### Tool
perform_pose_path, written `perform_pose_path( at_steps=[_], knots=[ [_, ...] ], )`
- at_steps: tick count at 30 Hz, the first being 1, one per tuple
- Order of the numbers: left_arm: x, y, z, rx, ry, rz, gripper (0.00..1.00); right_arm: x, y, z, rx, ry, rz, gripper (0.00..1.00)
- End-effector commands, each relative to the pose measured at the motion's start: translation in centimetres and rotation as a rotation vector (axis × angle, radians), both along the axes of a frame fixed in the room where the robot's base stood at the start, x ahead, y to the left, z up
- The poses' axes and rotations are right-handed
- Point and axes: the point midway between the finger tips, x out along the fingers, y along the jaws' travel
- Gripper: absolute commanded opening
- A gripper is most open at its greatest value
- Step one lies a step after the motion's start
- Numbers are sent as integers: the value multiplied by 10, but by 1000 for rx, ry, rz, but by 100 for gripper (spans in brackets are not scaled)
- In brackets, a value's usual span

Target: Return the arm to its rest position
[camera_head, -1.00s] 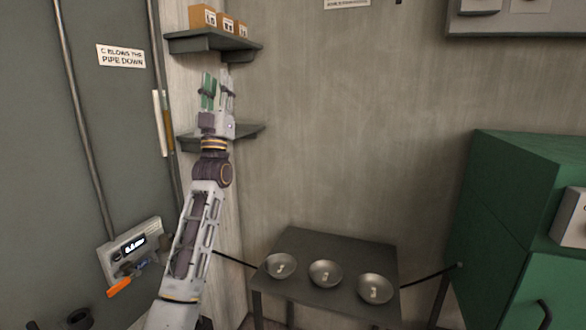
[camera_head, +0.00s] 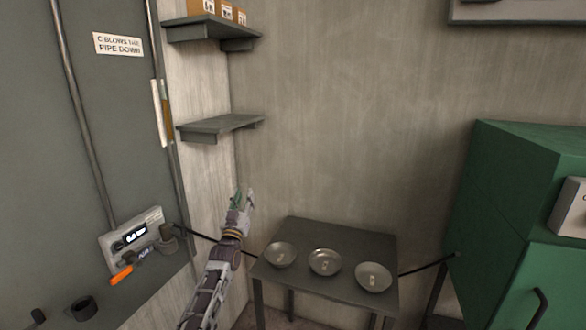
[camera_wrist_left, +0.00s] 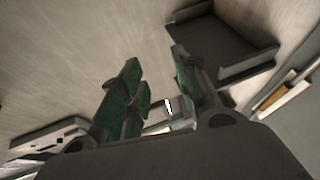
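My left arm rises from the bottom of the head view, left of the small table. Its left gripper (camera_head: 243,199) is up in front of the back wall near the corner, below the lower shelf and apart from the table. In the left wrist view the two green-padded fingers (camera_wrist_left: 154,95) stand apart with nothing held between them. My right arm and gripper are in neither view.
Three metal bowls (camera_head: 281,255) (camera_head: 325,262) (camera_head: 373,277) sit in a row on the dark table (camera_head: 345,240). The lower shelf (camera_head: 220,125) is bare; the upper shelf (camera_head: 208,28) holds small boxes. A device with a display (camera_head: 133,238) is at left, a green cabinet (camera_head: 510,200) at right.

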Motion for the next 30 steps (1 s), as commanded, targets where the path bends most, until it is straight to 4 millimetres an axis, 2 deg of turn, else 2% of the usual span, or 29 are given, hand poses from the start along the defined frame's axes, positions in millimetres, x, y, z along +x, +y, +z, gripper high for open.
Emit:
perform_pose_path(
  at_steps=[1,3,8,14,23,30],
  knots=[
    [-1,0,-25,8,38,1,32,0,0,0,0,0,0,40],
    [-2,0,-56,19,89,0,32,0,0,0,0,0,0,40],
    [-10,1,-126,42,202,1,32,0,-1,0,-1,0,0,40],
    [-29,3,-212,69,340,0,32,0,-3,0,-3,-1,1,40],
    [-75,8,-335,112,546,-4,32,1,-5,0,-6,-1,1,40],
    [-126,13,-427,144,708,-9,32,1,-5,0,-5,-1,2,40]
  ],
)
